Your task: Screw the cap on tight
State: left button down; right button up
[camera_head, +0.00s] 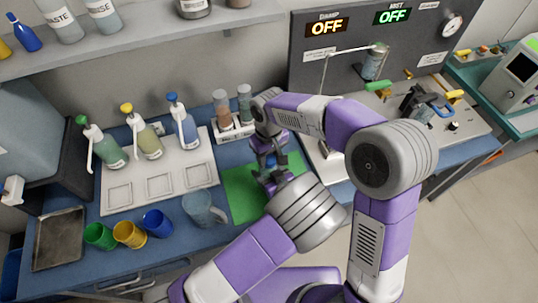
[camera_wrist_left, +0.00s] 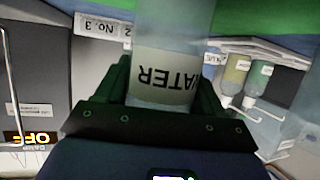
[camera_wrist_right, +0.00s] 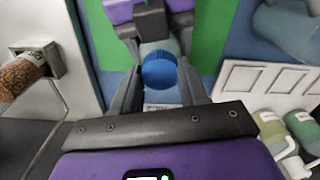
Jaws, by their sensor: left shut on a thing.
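The clear bottle labelled WATER (camera_wrist_left: 165,70) is held between the fingers of my left gripper (camera_wrist_left: 165,88). In the head view, my left gripper (camera_head: 272,180) is over the green mat (camera_head: 240,192). A blue cap (camera_wrist_right: 159,70) sits at the bottle's mouth in the right wrist view. I cannot tell how tightly it is seated. My right gripper (camera_wrist_right: 160,80) points down at the cap, with its open fingers on either side of it. In the head view, my right gripper (camera_head: 268,150) is directly above the left one, and the arms hide most of the bottle.
A white tray (camera_head: 160,205) holding several wash bottles stands to the left. A clear jug (camera_head: 203,210) stands beside the mat, with several coloured cups further left. A white rack (camera_head: 235,132) with vials is behind the mat. A grey panel (camera_head: 345,45) reads OFF twice.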

jog(key=o, duration=0.3)
notch_tip(320, 180, up, 12)
dwell(0.6)
pick_arm(q)
jog(key=shift+c, duration=0.2)
grip_release()
jog(key=p+v, duration=0.1)
jog(key=v, duration=0.6)
jog(key=shift+s, duration=0.25)
pick_arm(e)
jog(key=shift+r, duration=0.6)
pick_arm(q)
jog(key=shift+d+r, duration=0.15)
pick_arm(e)
jog(key=shift+r, duration=0.1)
